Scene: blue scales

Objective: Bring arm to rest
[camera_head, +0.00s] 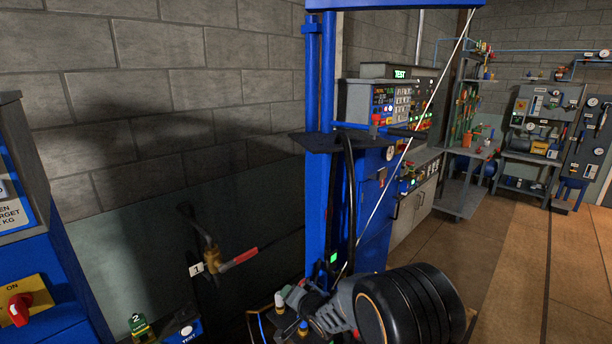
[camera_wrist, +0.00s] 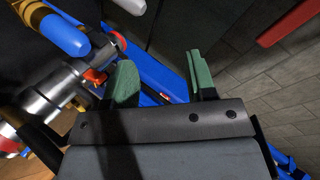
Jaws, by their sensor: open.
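My gripper (camera_wrist: 160,66) shows in the wrist view as two green fingers standing well apart, open, with nothing between them. A blue bar or frame part lies beyond the gap; the picture does not tell how far. In the head view, a rounded black and grey part, probably my own arm, fills the bottom centre in front of the blue column (camera_head: 326,190).
A brass valve with a red handle (camera_head: 238,257) stands out at left of the column. A blue cabinet with a red switch (camera_head: 19,308) is at far left. A panel lit TEST (camera_head: 400,73) stands behind the column. Open floor (camera_head: 508,270) lies at right.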

